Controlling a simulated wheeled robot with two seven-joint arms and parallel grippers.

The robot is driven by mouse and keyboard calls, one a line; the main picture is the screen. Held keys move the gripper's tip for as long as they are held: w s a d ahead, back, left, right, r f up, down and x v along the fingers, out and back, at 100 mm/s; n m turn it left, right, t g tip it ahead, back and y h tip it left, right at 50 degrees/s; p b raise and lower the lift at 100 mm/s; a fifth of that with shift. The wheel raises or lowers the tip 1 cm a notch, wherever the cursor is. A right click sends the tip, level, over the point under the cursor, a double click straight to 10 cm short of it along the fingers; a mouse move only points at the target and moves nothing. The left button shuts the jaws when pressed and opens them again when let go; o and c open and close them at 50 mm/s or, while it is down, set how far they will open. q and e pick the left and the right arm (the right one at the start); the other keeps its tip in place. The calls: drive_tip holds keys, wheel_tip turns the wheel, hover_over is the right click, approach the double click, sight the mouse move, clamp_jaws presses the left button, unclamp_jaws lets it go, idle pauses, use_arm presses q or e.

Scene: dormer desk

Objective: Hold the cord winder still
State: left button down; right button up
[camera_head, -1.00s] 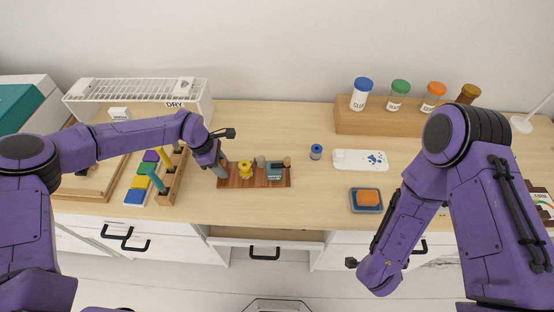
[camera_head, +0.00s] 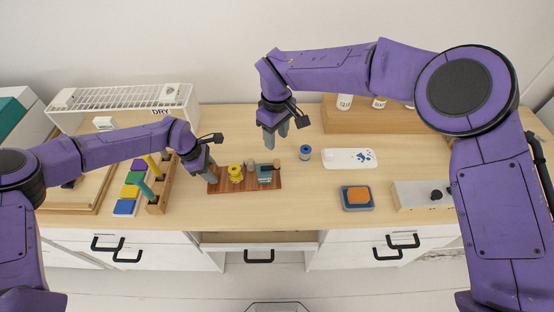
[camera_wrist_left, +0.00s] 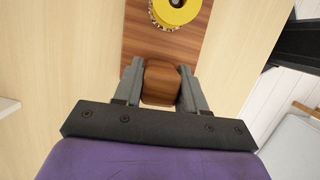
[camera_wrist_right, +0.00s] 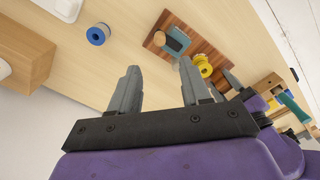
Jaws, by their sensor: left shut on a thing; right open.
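The cord winder is a dark wooden board (camera_head: 222,187) with a yellow spool (camera_head: 236,173), a grey post and a teal block (camera_head: 265,174) on it, lying on the desk. My left gripper (camera_head: 211,178) is at the board's left end. In the left wrist view its fingers (camera_wrist_left: 160,85) are shut on a brown wooden block (camera_wrist_left: 161,82) at that end, with the yellow spool (camera_wrist_left: 175,10) just beyond. My right gripper (camera_head: 276,138) is open and empty, above the desk behind the board's right part. In the right wrist view the board (camera_wrist_right: 188,28) lies beyond its fingers (camera_wrist_right: 157,88).
A blue-ended spool (camera_head: 305,153) stands right of the board. A white tray (camera_head: 348,159) and an orange block on a dark dish (camera_head: 358,197) lie further right. A wooden rack (camera_head: 163,187) with tools stands left. A white drying rack (camera_head: 125,98) is behind it.

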sight(277, 160)
wheel_tip(277, 160, down, 11)
drive_tip(key=shift+d+f, duration=0.1)
clamp_jaws()
